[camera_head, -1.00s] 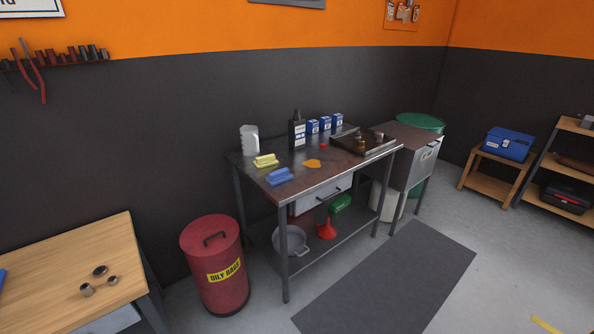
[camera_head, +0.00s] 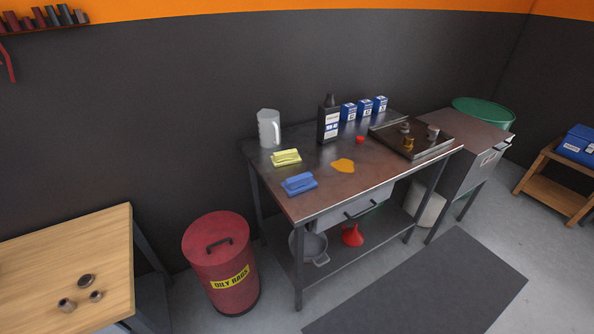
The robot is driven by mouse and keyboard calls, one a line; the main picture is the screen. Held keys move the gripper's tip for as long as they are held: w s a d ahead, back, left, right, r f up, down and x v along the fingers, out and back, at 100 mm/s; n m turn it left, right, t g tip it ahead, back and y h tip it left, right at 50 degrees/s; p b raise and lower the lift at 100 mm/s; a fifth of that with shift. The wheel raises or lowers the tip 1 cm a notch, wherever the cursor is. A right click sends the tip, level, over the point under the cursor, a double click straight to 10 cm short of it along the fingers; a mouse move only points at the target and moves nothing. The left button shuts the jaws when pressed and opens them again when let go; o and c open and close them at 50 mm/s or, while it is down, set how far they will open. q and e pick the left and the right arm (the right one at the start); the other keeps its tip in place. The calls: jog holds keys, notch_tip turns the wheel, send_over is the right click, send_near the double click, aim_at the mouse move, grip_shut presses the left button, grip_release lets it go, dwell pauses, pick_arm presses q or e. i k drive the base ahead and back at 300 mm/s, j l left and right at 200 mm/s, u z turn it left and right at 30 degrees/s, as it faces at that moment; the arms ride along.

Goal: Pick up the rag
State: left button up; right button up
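Two folded cloths lie on the metal workbench (camera_head: 318,192). A yellow rag (camera_head: 286,157) lies near the back left, and a blue rag (camera_head: 299,183) lies near the front left edge. An orange-brown puddle (camera_head: 343,166) is on the bench top to the right of the rags. Neither of my grippers is in view.
On the bench stand a white jug (camera_head: 269,128), a black bottle (camera_head: 329,120), blue boxes (camera_head: 364,109) and a dark tray (camera_head: 398,147) with small parts. A red oily-rags can (camera_head: 219,262) stands left of the bench. A wooden table (camera_head: 70,262) is at lower left. A grey mat (camera_head: 425,290) covers the floor in front.

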aim_at(295, 184)
jog(key=i+l+u, duration=0.35)
jog(key=i+l, duration=0.4)
